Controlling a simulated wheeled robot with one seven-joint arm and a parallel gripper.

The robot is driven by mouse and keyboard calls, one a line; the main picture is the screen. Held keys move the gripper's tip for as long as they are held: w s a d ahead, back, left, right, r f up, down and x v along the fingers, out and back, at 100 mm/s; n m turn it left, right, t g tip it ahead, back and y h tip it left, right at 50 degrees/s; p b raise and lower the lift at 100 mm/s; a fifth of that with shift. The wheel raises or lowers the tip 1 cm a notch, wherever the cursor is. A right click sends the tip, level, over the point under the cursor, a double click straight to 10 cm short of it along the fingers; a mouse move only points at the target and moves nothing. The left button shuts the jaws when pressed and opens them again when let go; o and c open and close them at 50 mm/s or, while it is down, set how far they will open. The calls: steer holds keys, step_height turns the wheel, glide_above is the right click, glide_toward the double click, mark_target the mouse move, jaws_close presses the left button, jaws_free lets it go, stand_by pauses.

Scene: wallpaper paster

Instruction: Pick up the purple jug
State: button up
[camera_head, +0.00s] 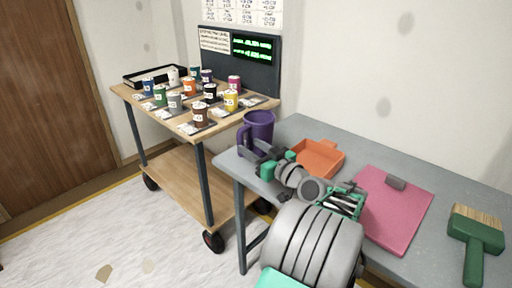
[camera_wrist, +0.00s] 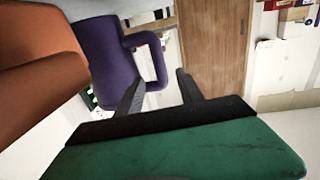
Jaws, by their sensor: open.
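The purple jug (camera_head: 259,126) stands upright at the left end of the grey table, with its handle (camera_head: 242,139) on the left side in the head view. My gripper (camera_head: 254,156) is close in front of the jug, low near its base and handle. In the wrist view the jug (camera_wrist: 103,58) is tilted by the camera's angle, and its handle (camera_wrist: 160,62) reaches toward the space above my two dark fingers (camera_wrist: 160,82). Whether a finger touches the jug cannot be told.
An orange tray (camera_head: 318,158) lies right of the jug and also shows large in the wrist view (camera_wrist: 35,60). A pink clipboard (camera_head: 395,210) and a green-handled brush (camera_head: 474,240) lie farther right on the table (camera_head: 300,127). A wooden cart (camera_head: 150,110) with several paint cans stands left.

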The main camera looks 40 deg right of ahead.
mark_target(242, 141)
steer(key=w, duration=0.6)
steer(key=shift+w+d, duration=0.2)
jaws_close()
steer(key=shift+r, duration=0.15)
stand_by(0.9)
